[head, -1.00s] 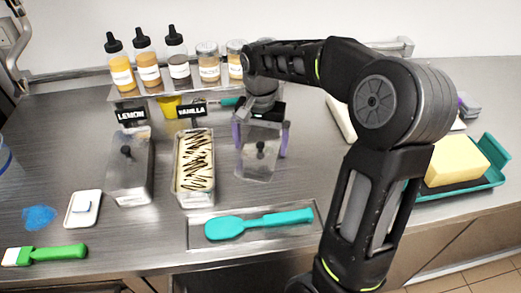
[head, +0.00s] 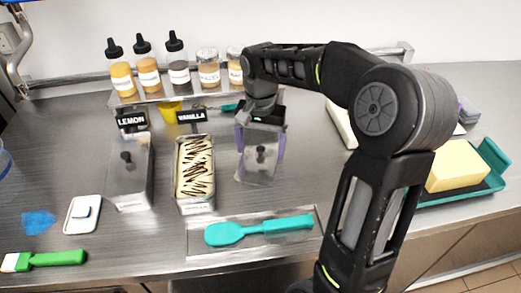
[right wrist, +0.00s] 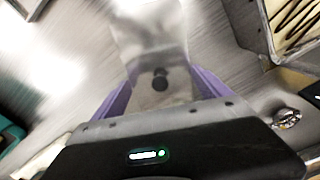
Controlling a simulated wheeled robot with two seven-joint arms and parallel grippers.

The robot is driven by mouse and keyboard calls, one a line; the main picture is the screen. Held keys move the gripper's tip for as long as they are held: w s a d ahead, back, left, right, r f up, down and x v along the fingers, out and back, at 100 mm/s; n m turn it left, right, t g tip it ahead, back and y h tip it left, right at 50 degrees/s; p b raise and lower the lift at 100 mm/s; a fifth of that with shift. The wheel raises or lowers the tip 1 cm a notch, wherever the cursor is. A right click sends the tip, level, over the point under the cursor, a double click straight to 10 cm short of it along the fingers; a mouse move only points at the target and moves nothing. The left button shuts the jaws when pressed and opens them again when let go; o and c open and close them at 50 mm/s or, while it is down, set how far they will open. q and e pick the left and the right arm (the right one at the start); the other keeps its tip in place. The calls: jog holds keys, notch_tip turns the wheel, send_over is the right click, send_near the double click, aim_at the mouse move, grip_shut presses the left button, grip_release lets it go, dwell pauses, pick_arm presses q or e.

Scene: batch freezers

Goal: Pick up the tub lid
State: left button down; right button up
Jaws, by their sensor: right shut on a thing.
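The tub lid (head: 258,170) is a shiny, see-through-looking metal plate with a black knob, right of the vanilla tub (head: 195,207). My right gripper (head: 261,143) has purple fingers and is shut on the lid from its far end, one finger at each side. In the right wrist view the lid (right wrist: 150,45) lies between the purple fingers (right wrist: 160,90), its knob near the palm. I cannot tell whether the lid touches the counter. The vanilla tub is open, showing cream with dark stripes. My left gripper is not in view.
A lemon tub (head: 130,190) with its own knobbed lid stands left of the vanilla tub. A turquoise spatula (head: 260,229) lies on a tray in front. Bottles and jars (head: 149,77) line a shelf behind. A yellow block (head: 455,165) sits at the right.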

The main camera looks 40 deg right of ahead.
aim_at(260, 147)
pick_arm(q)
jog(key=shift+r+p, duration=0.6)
pick_arm(e)
notch_tip(260, 147, up, 9)
jog(key=shift+r, duration=0.2)
